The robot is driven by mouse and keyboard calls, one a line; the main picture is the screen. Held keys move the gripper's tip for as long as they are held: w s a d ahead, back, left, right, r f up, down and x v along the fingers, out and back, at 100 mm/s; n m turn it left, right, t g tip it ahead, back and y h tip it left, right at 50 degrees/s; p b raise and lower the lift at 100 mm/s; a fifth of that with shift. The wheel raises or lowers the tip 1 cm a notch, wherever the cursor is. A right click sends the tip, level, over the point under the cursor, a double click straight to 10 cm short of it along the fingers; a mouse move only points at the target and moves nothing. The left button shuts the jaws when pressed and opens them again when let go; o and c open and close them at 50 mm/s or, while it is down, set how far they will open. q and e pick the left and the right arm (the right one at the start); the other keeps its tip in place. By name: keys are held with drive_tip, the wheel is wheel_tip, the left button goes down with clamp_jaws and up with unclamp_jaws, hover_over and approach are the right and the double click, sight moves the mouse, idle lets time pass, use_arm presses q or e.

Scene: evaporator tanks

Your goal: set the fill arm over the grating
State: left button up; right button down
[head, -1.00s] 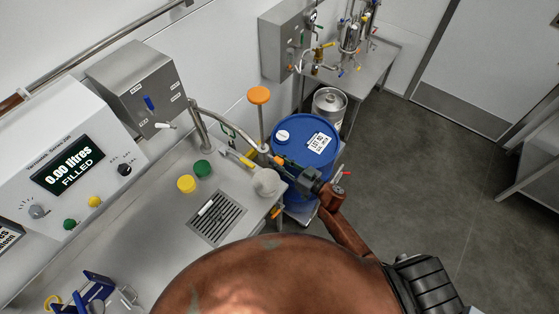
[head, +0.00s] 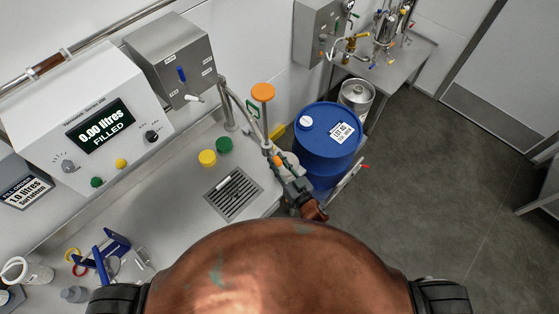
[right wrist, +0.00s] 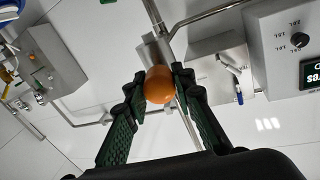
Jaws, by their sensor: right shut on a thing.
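The fill arm (head: 242,107) is a thin bent steel pipe that rises from a post by the grey valve box and reaches right, towards the bench's right edge. My right gripper (head: 277,162) is at its outer end, shut on an orange knob (right wrist: 159,84) that shows between the fingertips in the right wrist view. The spout end is hidden by the gripper. My left gripper is out of view.
A blue drum (head: 327,145) stands on the floor beyond the bench's right edge. A yellow cap (head: 207,158) and a green cap (head: 224,145) lie behind the grating. An orange-topped rod (head: 263,93) stands behind the gripper. The filler console (head: 80,125) reads 0.00 litres, FILLED.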

drive_tip(key=c, duration=1.6)
unclamp_jaws()
drive_tip(key=shift+d, duration=0.1)
drive_tip(key=v, duration=1.2)
